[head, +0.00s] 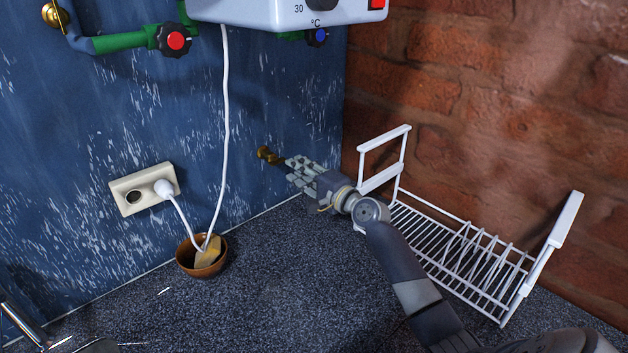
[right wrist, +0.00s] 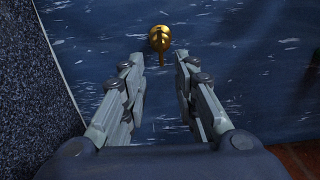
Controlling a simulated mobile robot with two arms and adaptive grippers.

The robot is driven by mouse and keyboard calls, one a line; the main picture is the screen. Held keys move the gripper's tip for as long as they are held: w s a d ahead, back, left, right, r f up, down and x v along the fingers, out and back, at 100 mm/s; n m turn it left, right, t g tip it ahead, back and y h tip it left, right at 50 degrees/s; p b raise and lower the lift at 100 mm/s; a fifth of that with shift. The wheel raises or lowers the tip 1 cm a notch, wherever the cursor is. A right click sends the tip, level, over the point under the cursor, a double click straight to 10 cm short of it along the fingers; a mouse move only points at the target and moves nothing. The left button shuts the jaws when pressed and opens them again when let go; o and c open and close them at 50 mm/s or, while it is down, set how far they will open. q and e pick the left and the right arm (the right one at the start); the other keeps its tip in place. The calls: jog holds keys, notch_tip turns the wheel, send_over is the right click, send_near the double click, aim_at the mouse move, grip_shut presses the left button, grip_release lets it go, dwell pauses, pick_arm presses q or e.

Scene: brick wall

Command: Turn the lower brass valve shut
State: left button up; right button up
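The lower brass valve (head: 268,155) sticks out of the blue wall, low above the counter. My right gripper (head: 295,172) is just to its right and in front of it. In the right wrist view the brass valve (right wrist: 160,40) shows as a round knob with a thin part hanging below. It lies just beyond the fingertips, in line with the gap. My right gripper (right wrist: 154,72) is open and empty, with its fingers apart and not visibly touching the valve. My left gripper does not show.
A white dish rack (head: 455,245) stands right beside my right arm. A brown bowl (head: 188,262) holds a sponge. A white cord hangs from the heater (head: 285,12) past the bowl to the socket (head: 130,196). The middle of the counter (head: 290,290) is clear.

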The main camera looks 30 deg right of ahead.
jog(key=s, duration=0.6)
jog(key=shift+s+d, duration=0.2)
jog(key=shift+d, duration=0.2)
jog(key=shift+r, duration=0.1)
